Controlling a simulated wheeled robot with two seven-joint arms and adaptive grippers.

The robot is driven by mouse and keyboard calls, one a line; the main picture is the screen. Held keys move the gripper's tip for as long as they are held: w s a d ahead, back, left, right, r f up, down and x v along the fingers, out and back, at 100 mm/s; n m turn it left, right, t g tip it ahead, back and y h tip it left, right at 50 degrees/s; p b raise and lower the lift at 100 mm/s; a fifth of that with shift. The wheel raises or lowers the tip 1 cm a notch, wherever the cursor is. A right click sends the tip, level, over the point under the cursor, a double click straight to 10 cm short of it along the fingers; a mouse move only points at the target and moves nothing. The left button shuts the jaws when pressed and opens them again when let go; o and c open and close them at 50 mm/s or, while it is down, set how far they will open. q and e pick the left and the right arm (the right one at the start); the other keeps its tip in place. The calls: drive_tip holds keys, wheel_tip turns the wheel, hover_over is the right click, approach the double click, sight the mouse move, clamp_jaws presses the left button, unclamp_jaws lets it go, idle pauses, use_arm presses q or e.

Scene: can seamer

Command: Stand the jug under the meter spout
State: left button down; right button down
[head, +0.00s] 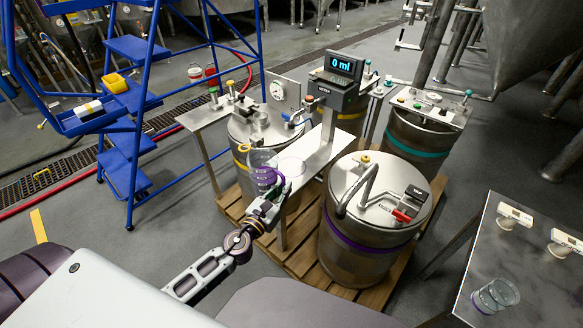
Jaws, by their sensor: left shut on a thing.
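My left gripper (277,192) is shut on a clear jug (259,158) with purple on it, holding it upright over the left side of the steel shelf (313,152). I cannot tell whether the jug touches the shelf. A pale round mark or dish (292,168) lies on the shelf just right of the jug. The meter (338,92) stands behind the shelf with a display (342,65) reading 0 ml. A small spout-like fitting with a blue part (298,119) points out left of the meter, behind the jug. My right gripper is not in view.
Steel drums stand on a wooden pallet (237,211); the front one (365,235) has a purple band and a bent pipe. Blue steps (130,95) stand at left. A steel table (520,255) at right holds another clear vessel (495,295) and small white devices (515,214).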

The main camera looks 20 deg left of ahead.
use_arm(q)
drive_tip(key=shift+w+r, duration=0.15)
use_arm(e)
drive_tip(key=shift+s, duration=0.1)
